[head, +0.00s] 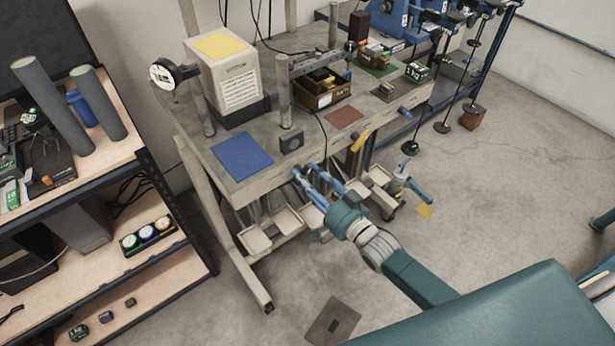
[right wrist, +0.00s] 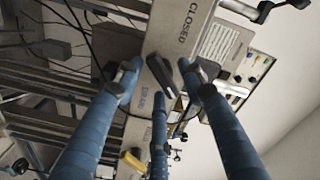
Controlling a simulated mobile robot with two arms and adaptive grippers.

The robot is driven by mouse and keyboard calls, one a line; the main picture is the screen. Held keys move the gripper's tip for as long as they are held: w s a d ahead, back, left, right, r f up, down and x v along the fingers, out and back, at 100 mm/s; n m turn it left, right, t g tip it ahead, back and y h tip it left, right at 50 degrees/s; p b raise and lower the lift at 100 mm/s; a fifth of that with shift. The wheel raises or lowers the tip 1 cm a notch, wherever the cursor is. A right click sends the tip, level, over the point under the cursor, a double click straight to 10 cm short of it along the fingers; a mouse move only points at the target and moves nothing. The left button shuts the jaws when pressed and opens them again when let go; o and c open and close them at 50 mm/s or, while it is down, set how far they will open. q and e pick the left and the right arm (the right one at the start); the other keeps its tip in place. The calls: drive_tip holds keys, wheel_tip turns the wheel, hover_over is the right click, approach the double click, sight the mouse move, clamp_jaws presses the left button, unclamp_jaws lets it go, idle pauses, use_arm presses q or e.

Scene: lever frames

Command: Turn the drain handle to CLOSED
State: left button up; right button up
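In the right wrist view a dark grey handle (right wrist: 160,74) sits on a pale panel, below the printed word CLOSED (right wrist: 187,22). A bluish label (right wrist: 159,102) lies below the handle, partly covered by a finger and hard to read. My right gripper (right wrist: 163,80) is open. Its blue fingers are spread, with two tips on either side of the handle; I cannot tell whether they touch it. In the head view the right gripper (head: 307,176) is at the front edge of the workbench. The handle cannot be made out clearly there. My left gripper is not in view.
The workbench (head: 272,125) carries a white box with a yellow top (head: 228,72), a blue mat (head: 242,157) and a brown bin (head: 325,97). A yellow handle (head: 359,141) sits right of the gripper. Shelves (head: 150,165) stand left. The floor right is largely clear.

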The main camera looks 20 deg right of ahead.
clamp_jaws()
drive_tip(key=shift+r+n, duration=0.2)
drive_tip(key=shift+n, duration=4.3)
drive_tip(key=shift+r+n, duration=0.2)
drive_tip(key=shift+n, duration=4.3)
